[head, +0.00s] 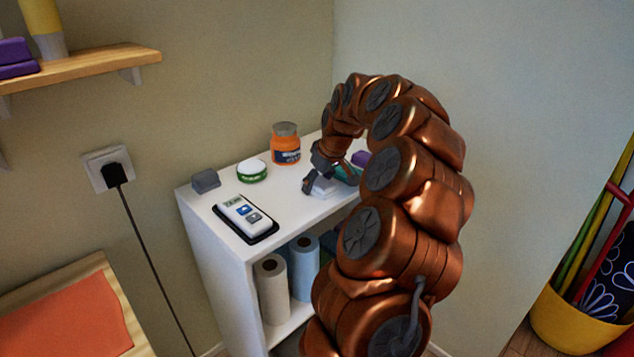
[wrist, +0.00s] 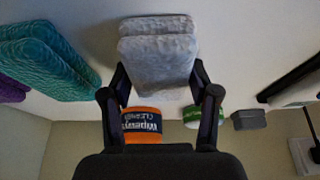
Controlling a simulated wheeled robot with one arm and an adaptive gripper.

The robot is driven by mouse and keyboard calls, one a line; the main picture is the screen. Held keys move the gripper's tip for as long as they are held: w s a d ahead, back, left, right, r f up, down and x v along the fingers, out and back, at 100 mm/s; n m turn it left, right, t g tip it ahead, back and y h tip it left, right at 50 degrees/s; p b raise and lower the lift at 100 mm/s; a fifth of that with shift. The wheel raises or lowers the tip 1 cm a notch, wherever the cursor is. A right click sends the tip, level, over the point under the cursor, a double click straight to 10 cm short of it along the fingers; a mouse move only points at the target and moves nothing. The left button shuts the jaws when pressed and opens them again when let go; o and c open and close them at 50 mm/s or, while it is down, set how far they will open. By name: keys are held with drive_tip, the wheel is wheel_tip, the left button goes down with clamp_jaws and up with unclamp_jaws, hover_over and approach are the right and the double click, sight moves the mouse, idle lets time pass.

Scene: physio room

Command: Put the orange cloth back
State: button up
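No orange cloth can be clearly made out on the white cabinet top. A flat orange sheet or pad (head: 68,328) lies on a wooden-edged surface at the lower left of the head view; I cannot tell whether it is cloth. My gripper (head: 316,184) is low over the cabinet top. In the wrist view, my gripper's fingers (wrist: 161,92) are spread apart, with a folded pale grey cloth (wrist: 157,62) between and just beyond the tips. The grey cloth also shows in the head view (head: 325,188), partly hidden by my gripper. I cannot tell whether the fingers touch it.
On the white cabinet (head: 222,205) stand an orange jar (head: 286,146), a green-and-white tin (head: 252,171), a grey block (head: 205,180) and a white device on a black tray (head: 245,218). A folded teal cloth (wrist: 45,58) and a purple one (wrist: 12,90) lie beside the grey cloth.

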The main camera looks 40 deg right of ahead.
drive_tip(key=shift+o, duration=1.4)
drive_tip(key=shift+r, duration=0.1)
drive_tip(key=v, duration=1.2)
drive_tip(key=s+a+f+n+g+y, duration=0.1)
drive_tip(key=s+a+f, duration=0.1)
drive_tip(key=a, duration=1.1)
drive_tip(key=s+a+f+n+g, duration=0.1)
drive_tip(key=s+a+g, duration=0.1)
drive_tip(key=a, duration=1.2)
drive_tip(key=s+a+f+g, duration=0.1)
drive_tip(key=s+a+f, duration=0.2)
drive_tip(key=s, duration=0.4)
drive_tip(key=s+a+f+m+g, duration=0.1)
drive_tip(key=s+a+f, duration=0.3)
drive_tip(key=s, duration=0.4)
drive_tip(key=s+a+f+g+h, duration=0.1)
drive_tip(key=s+a+f+g, duration=0.1)
drive_tip(key=s, duration=0.6)
wheel_tip(320, 180, down, 3)
drive_tip(key=shift+s+a+r+m, duration=0.15)
drive_tip(key=shift+a+m, duration=0.25)
drive_tip(key=shift+a, duration=0.35)
